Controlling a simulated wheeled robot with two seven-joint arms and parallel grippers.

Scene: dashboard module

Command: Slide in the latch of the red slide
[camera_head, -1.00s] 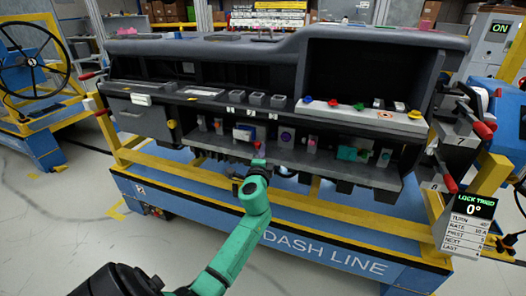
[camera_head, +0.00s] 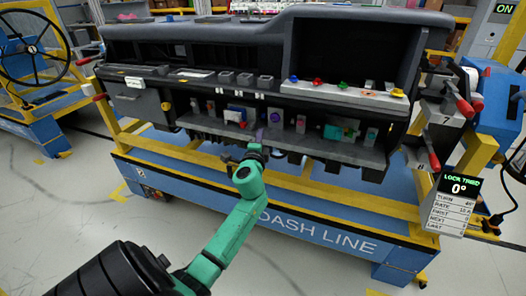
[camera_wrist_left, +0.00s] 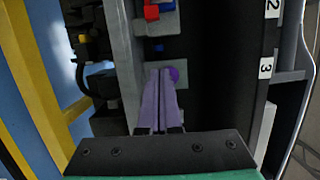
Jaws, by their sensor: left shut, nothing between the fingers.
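My left gripper (camera_head: 260,133) is in front of the lower shelf of the dashboard, its purple fingers pressed together with nothing between them. In the left wrist view the fingers (camera_wrist_left: 161,103) point at a grey plate with a round purple knob (camera_wrist_left: 174,74); I cannot tell whether they touch it. A small red piece (camera_wrist_left: 151,12), probably the red slide, is beyond the tips by a blue and white block; in the head view the red piece (camera_head: 243,125) is just left of the fingers. The latch cannot be made out. My right gripper is not in view.
The dashboard (camera_head: 200,40) rests on a blue and yellow frame (camera_head: 320,228). Several small modules stand along the lower shelf on both sides of my gripper. Red-handled clamps (camera_head: 465,108) stand at the right end. The floor in front is clear.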

